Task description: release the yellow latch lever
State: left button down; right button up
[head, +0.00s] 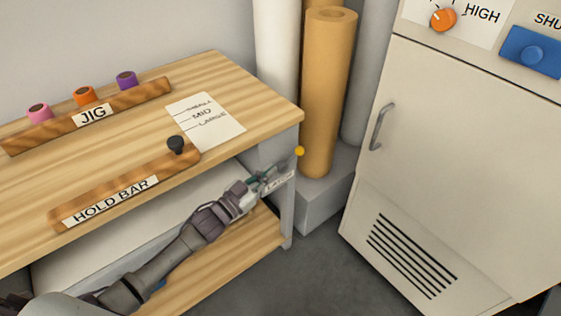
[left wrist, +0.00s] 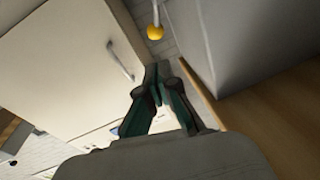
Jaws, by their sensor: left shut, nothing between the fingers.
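The yellow latch lever shows as a small yellow ball knob (head: 299,151) at the front right corner of the wooden bench. In the left wrist view the knob (left wrist: 155,32) hangs on a short thin stem, ahead of the fingertips. My left gripper (head: 284,168) is beside the bench's end post, just below and left of the knob. Its fingers (left wrist: 152,70) are closed together, empty, and look apart from the knob. A white label (head: 278,182) by the gripper is partly hidden. My right gripper is not in view.
The wooden bench (head: 70,160) carries a jig rack with several coloured spools, a hold bar (head: 125,190) with a black knob, and a size card (head: 206,120). Tall rolls (head: 328,95) stand behind its corner. A beige cabinet (head: 450,170) stands right; grey floor between is clear.

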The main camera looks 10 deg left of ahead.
pick_arm(q)
jog(key=shift+v, duration=1.1)
